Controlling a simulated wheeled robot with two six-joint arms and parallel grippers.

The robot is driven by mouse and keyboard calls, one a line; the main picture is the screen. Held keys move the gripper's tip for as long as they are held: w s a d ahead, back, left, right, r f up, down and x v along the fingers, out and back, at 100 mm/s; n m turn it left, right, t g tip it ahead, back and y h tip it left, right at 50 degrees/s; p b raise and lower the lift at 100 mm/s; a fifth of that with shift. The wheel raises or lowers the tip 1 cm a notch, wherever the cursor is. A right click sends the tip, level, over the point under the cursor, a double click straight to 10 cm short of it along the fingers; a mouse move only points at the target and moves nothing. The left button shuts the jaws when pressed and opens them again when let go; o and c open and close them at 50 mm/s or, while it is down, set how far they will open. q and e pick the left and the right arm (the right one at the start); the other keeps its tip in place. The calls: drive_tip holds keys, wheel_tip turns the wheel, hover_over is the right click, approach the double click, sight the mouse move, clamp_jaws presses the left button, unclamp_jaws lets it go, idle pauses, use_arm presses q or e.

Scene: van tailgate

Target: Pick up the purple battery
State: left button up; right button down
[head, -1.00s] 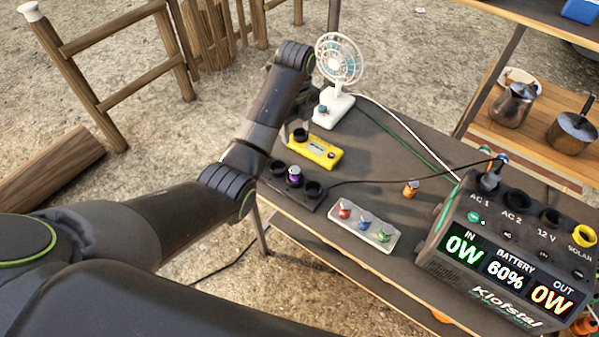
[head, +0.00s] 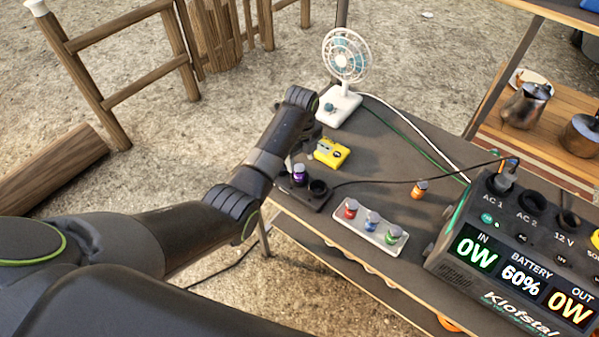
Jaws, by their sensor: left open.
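The purple battery (head: 299,173) stands upright in a slot of the black charger (head: 316,203) on the grey table. Its top and side show. My left arm reaches in from the left, and its wrist hangs over the near left corner of the table. My left gripper (head: 301,150) points down just behind and above the purple battery, open, partly hidden by my own wrist and forearm. Whether its fingers stand around or beside the battery cannot be told. My right gripper is not in view.
A yellow device (head: 331,153) lies just behind the charger, and a white fan (head: 345,70) stands behind that. A white tray (head: 380,240) holds red, blue and green batteries. An orange battery (head: 419,189) stands alone. A large power station (head: 520,245) fills the right.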

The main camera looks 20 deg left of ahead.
sight(299, 167)
use_arm(q)
drive_tip(key=f, duration=0.4)
drive_tip(key=shift+s+a, duration=0.1)
drive_tip(key=shift+s, duration=0.1)
drive_tip(key=shift+c, duration=0.3)
drive_tip(key=c, duration=1.1)
wheel_tip(299, 167, up, 10)
drive_tip(key=shift+f, duration=0.1)
